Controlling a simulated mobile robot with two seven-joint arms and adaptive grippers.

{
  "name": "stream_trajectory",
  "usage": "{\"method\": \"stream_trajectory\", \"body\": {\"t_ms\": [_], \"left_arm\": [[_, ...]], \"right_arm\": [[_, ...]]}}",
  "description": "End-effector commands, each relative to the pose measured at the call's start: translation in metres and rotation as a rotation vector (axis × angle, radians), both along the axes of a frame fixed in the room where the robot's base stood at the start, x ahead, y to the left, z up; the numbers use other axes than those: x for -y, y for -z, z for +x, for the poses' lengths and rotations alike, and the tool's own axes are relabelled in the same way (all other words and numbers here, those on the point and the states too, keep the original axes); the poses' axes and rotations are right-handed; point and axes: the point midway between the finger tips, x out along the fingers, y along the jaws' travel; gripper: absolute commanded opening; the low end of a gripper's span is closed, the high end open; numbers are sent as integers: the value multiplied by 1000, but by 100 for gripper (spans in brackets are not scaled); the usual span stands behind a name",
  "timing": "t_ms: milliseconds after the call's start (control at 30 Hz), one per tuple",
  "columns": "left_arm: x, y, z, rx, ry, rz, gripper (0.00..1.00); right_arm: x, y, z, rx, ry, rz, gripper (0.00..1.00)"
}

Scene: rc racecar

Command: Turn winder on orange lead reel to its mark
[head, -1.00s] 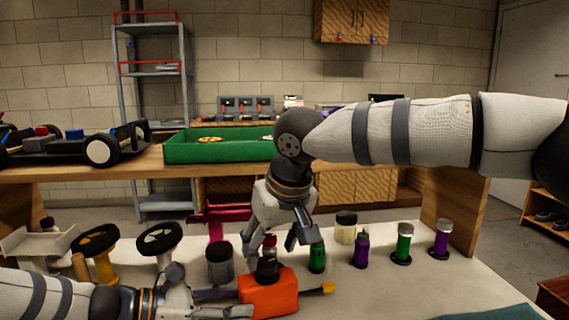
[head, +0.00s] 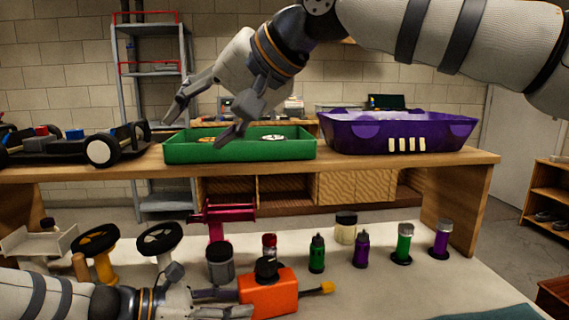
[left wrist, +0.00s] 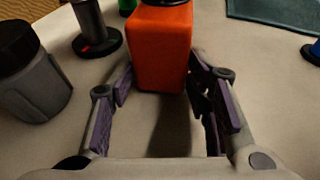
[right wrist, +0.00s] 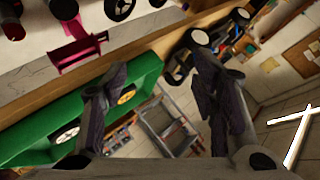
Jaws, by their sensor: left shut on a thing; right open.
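The orange lead reel (head: 268,294) is an orange block on the light worktop with a black winder (head: 267,268) on top and a yellow-tipped lead at its right. My left gripper (head: 243,303) is shut on the reel from the left. In the left wrist view the orange reel (left wrist: 160,48) sits between its fingertips; the winder is nearly all cut off there. My right gripper (head: 205,115) is open and empty, raised well above the worktop in front of the green tray (head: 240,152). I cannot make out the winder's mark.
A grey jar (head: 220,264) and a red-topped bottle (head: 269,243) stand close behind the reel. Several green and purple bottles stand to its right. A purple bin (head: 400,133) and a car chassis (head: 70,145) are on the back shelf.

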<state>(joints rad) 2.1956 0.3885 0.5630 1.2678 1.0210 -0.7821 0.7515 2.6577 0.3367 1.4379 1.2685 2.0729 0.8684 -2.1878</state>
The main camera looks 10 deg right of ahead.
Motion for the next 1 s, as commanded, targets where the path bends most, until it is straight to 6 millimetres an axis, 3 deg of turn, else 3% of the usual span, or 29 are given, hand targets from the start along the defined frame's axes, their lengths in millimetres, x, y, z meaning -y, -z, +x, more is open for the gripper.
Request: {"method": "stream_trajectory", "body": {"t_ms": [100,500,700,1000], "left_arm": [[0,0,0,-1,0,1,20],[0,0,0,0,0,0,20],[0,0,0,0,0,0,20],[0,0,0,0,0,1,20]], "right_arm": [[-10,-29,-1,2,15,127,54],[74,-31,59,250,216,59,54],[109,-37,78,361,294,32,54],[124,-42,84,413,328,21,54]]}}
